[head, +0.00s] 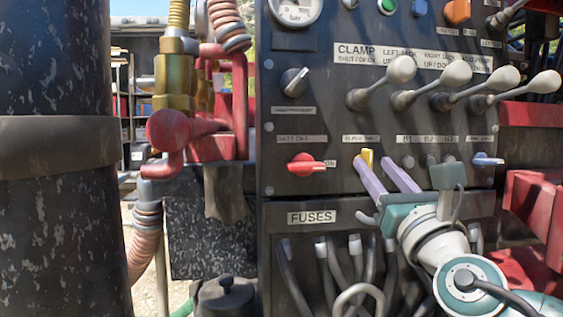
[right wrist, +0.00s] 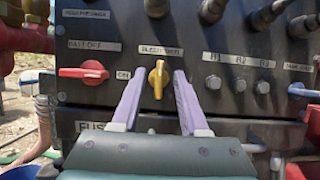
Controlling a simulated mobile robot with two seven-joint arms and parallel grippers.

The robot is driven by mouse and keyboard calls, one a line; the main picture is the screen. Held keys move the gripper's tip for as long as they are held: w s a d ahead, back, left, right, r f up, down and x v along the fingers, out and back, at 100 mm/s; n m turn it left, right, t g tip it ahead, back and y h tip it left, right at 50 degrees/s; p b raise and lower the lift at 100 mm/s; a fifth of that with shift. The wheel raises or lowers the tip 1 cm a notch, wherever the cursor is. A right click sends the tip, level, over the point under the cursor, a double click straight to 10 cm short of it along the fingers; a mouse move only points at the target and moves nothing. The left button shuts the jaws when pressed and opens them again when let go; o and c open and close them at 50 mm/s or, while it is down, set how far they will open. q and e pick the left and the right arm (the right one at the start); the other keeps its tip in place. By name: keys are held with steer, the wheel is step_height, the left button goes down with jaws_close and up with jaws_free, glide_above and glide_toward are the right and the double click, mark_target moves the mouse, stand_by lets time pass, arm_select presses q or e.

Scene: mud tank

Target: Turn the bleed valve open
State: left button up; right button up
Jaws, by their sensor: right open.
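The bleed valve is a yellow knob (head: 367,157) on the black control panel, under a small label. Its handle stands about upright in the right wrist view (right wrist: 158,80). My right gripper (head: 375,168) is open, its two lilac fingers pointing at the panel. In the right wrist view the fingers (right wrist: 158,95) lie one on each side of the knob, with a gap on both sides. I cannot tell how deep the tips reach around it. My left gripper is not in view.
A red battery switch (head: 306,165) sits left of the knob. Several small buttons and a blue-grey knob (head: 487,160) are to its right. Grey-knobbed levers (head: 400,70) stick out above. Cables hang below the fuses label (head: 312,217). A dark column (head: 55,150) stands at the left.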

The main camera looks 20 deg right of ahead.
steer(key=shift+x, duration=0.9)
jaws_close()
